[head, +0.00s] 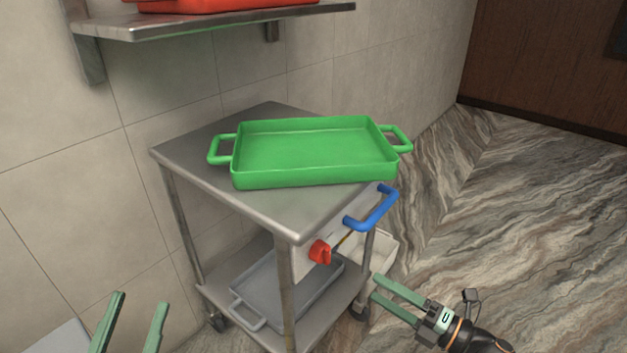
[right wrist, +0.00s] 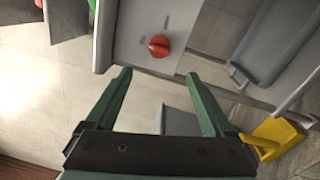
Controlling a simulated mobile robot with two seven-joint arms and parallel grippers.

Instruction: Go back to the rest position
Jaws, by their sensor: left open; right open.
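My left gripper (head: 132,325) is at the bottom left of the head view, its two green fingers apart and nothing between them. My right gripper (head: 376,287) is at the lower right, beside the cart's right side, open and empty. Its spread fingers also show in the right wrist view (right wrist: 160,95), below a panel with a red knob (right wrist: 159,46). The same red knob (head: 320,251) is on the cart's front side in the head view. Neither gripper visibly touches anything.
A steel cart (head: 185,153) carries a green tray (head: 310,180) on top and a grey tray (head: 250,320) on its lower shelf. A blue handle (head: 378,212) sticks out from the cart. A wall shelf (head: 230,20) holds a red tray (head: 225,5). The floor at right is clear.

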